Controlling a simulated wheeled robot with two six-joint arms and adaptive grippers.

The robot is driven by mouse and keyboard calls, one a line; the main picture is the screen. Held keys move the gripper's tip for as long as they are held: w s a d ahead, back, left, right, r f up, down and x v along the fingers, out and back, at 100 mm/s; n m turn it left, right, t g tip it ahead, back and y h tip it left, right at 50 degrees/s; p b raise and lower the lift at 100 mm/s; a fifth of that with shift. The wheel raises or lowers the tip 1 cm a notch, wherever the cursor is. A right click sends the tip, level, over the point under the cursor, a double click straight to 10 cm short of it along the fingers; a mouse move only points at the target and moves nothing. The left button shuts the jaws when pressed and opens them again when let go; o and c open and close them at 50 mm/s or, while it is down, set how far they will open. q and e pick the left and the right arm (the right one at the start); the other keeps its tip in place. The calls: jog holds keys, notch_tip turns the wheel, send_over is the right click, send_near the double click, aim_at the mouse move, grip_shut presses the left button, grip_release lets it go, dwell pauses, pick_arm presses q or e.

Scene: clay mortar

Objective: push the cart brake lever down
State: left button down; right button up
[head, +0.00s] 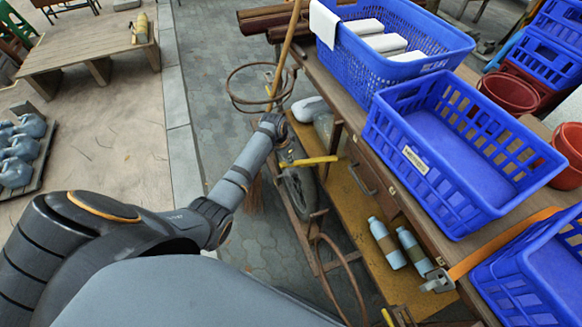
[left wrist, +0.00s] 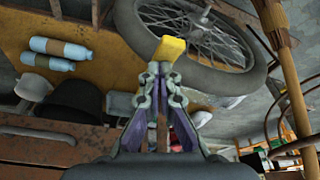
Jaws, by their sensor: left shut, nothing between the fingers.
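The brake lever is a yellow bar (head: 312,161) on the side of the cart, by the wheel (head: 298,190). In the head view it lies nearly level. In the left wrist view the yellow lever end (left wrist: 170,49) is just beyond my fingertips, with the spoked wheel (left wrist: 195,30) behind it. My left gripper (head: 287,157) is at the lever's left end in the head view. In the left wrist view my left gripper (left wrist: 158,70) is shut and empty, with its tips at or very close to the lever; I cannot tell if they touch. My right gripper is out of view.
The wooden cart top holds blue crates (head: 460,150) and a towel-filled blue basket (head: 400,40). A metal ring (head: 258,84) and a broom handle (head: 284,50) stand near my left wrist. Bottles (head: 388,243) lie on the lower shelf.

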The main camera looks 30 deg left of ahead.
aim_at(284, 167)
pick_arm(q)
jog(key=shift+s+b+x, duration=0.25)
jog(key=shift+b+x, duration=0.35)
jog(key=shift+x, duration=0.5)
jog(key=shift+s+b+x, duration=0.25)
jog(key=shift+b+x, duration=0.3)
jog(key=shift+x, duration=0.6)
jog(key=shift+a, duration=0.2)
jog(key=shift+r, duration=0.1)
jog(key=s+p, duration=0.1)
jog(key=p, duration=0.1)
jog(key=s+a+r+p, duration=0.1)
jog(key=p, duration=0.1)
jog(key=shift+s+r+p, duration=0.1)
jog(key=shift+r+p, duration=0.15)
jog(key=shift+p, duration=0.05)
jog(key=shift+s+f, duration=0.3)
jog(key=shift+f, duration=0.05)
